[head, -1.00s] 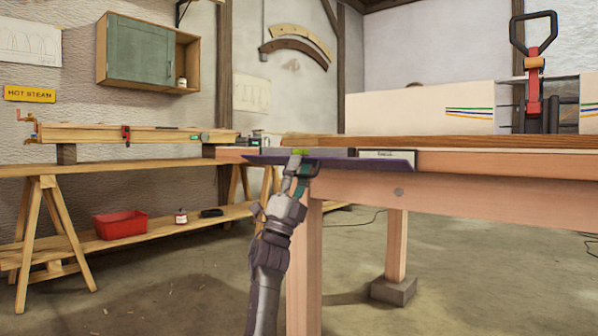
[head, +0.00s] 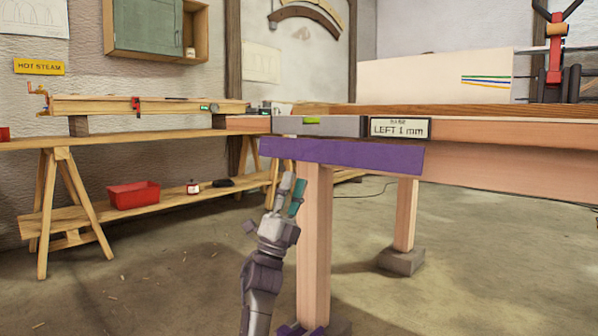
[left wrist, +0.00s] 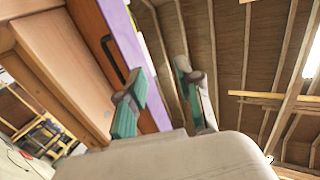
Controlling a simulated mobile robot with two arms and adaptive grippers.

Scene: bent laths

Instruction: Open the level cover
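The level cover (head: 342,156) is a purple flap hanging down from the near edge of the workbench. Above it the grey level (head: 335,126) shows, with a green vial (head: 311,120) and a label plate (head: 400,128) reading "LEFT 1 mm". In the left wrist view the cover's purple edge (left wrist: 148,68) and a dark bar handle (left wrist: 113,60) show. My left gripper (head: 291,186) is below the cover's left part; in the left wrist view its fingers (left wrist: 160,92) are spread with nothing between them. The right gripper is out of view.
A bench leg (head: 313,240) stands just right of my left gripper. A trestle bench (head: 110,143) with a red bin (head: 133,195) on its lower shelf is to the left. The floor (head: 180,280) left of my arm is mostly clear.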

